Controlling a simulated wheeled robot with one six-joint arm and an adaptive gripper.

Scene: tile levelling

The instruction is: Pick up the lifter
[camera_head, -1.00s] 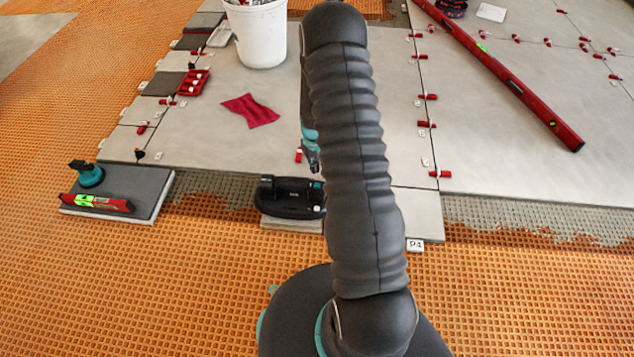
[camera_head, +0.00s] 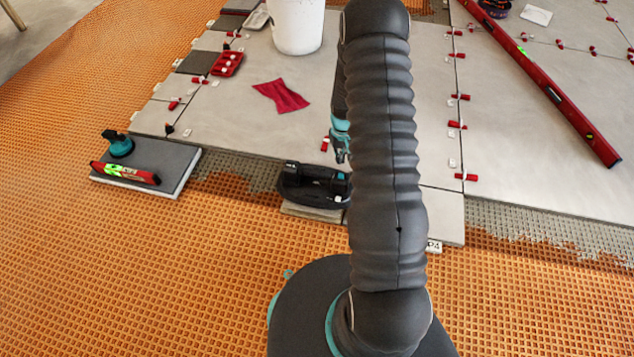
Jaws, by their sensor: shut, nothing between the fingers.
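The lifter (camera_head: 300,190) is a black, low, rounded device with a handle on top. It sits on a pale tile piece at the front edge of the laid tiles, and my arm hides its right end. My gripper (camera_head: 341,157) shows only in part at the left side of my arm, with teal and dark parts. It appears just above and behind the lifter in the picture, apart from it. It is shut and empty.
A loose grey tile (camera_head: 180,163) at left bears a red level (camera_head: 125,173) and a teal suction cup (camera_head: 118,145). A white bucket (camera_head: 297,28), a red cloth (camera_head: 281,96) and a red tray (camera_head: 227,64) stand behind. A long red level (camera_head: 540,80) lies at right. Orange matting is clear at front left.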

